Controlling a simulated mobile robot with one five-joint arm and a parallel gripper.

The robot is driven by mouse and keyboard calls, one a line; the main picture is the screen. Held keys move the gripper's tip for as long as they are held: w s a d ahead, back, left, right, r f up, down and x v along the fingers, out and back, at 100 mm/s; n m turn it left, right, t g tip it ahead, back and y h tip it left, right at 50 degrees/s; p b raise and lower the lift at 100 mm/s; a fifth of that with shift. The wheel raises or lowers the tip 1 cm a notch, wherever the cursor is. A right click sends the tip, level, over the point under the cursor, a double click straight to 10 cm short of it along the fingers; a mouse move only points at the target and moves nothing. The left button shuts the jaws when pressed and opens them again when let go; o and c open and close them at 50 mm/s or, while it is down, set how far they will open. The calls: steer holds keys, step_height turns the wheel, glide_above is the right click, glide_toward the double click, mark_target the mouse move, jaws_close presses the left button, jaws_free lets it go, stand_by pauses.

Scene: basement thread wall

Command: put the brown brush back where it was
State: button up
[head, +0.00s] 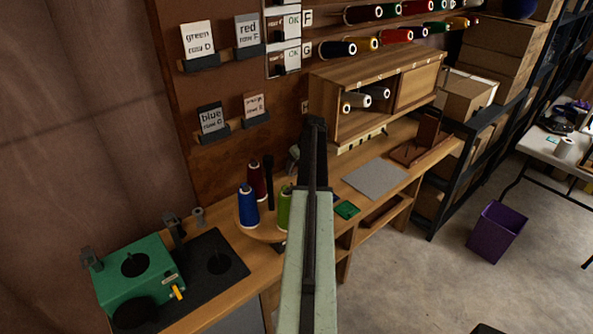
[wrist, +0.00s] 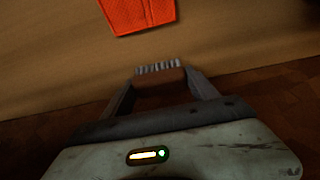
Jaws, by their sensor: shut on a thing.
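The brown brush (wrist: 163,78) is between the two fingers of my gripper (wrist: 160,88) in the wrist view. Its pale grey bristles point away from the gripper. My gripper is shut on it. In the head view my arm reaches up the middle of the picture, with its dark end (head: 315,130) in front of the wooden cabinet and above the workbench. I cannot make out the brush in the head view.
An orange ribbed piece (wrist: 137,14) lies on a tan surface ahead in the wrist view. The bench holds thread cones (head: 248,205), a green machine (head: 137,272), a grey mat (head: 374,180) and a wooden cabinet (head: 352,83). A purple bin (head: 497,231) stands on the floor.

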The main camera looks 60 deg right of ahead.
steer(key=shift+f, duration=0.15)
steer(key=o, duration=1.2)
steer(key=p+v, duration=1.1)
steer(key=v, duration=0.1)
steer(key=shift+r, duration=0.3)
